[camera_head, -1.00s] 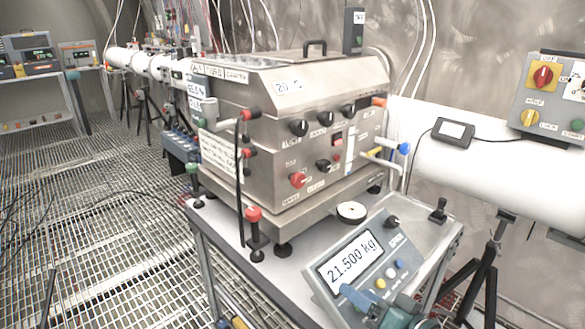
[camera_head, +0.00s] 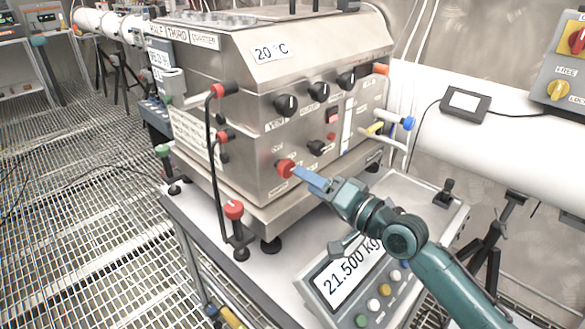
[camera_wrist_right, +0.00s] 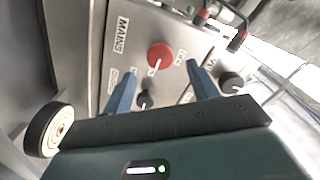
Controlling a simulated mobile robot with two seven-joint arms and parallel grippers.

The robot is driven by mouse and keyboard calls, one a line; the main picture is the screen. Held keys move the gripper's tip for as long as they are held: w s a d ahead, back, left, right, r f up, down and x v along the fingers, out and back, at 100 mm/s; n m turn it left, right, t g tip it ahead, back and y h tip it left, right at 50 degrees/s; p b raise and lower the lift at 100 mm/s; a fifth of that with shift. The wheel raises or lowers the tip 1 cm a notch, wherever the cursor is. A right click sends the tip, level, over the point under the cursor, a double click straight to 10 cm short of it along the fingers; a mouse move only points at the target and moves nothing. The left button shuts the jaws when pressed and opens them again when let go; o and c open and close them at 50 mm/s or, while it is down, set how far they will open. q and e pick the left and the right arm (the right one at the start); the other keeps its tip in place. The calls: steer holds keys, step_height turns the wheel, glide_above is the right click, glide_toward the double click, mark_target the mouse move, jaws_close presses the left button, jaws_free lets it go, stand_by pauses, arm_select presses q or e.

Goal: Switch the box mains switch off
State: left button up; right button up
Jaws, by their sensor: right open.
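The steel box (camera_head: 270,110) stands on a bench, with knobs on its front. A red knob (camera_head: 285,168) sits low on the front's left. In the right wrist view this red knob (camera_wrist_right: 160,55) has a white pointer line, and a MAINS label (camera_wrist_right: 122,35) is beside it. My right gripper (camera_head: 301,174) is at the red knob, coming from the lower right. In the wrist view its two blue fingers (camera_wrist_right: 161,72) are apart, one on each side of the knob. I cannot tell whether they touch it. My left gripper is out of view.
Black knobs (camera_head: 286,105) and a small red rocker (camera_head: 333,115) are on the same front. A white pipe (camera_head: 520,140) runs behind.

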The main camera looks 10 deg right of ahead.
mark_target(290, 170)
steer(key=x, duration=0.5)
steer(key=shift+w+a, duration=0.25)
steer(key=shift+w, duration=0.05)
steer(key=shift+c, duration=0.3)
steer(key=c, duration=0.9)
